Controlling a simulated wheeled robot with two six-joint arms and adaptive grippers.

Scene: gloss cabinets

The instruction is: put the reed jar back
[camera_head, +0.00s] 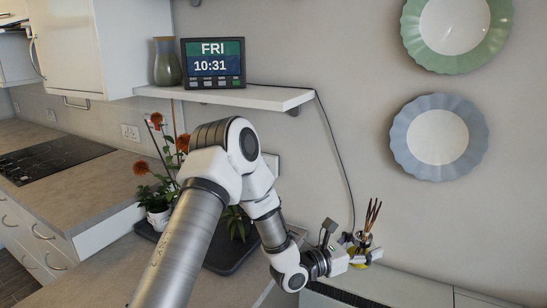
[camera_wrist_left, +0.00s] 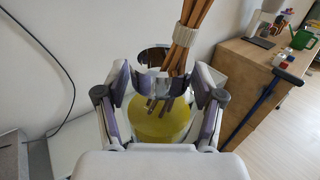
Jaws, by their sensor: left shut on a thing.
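The reed jar (camera_head: 362,239) is a small glass jar with brown reed sticks standing out of its neck. In the left wrist view the jar (camera_wrist_left: 160,122) shows yellow liquid inside and a pale band around the sticks. My left gripper (camera_head: 360,251) is shut on the jar, with one finger on each side of it. The jar is close to upright, near the wall above a low white surface (camera_head: 405,284). I cannot tell whether its base touches anything. My right gripper is not in view.
A wall shelf (camera_head: 250,96) holds a clock display (camera_head: 213,63) and a vase (camera_head: 167,62). A black cable (camera_head: 340,150) hangs down the wall. Two plates hang at right.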

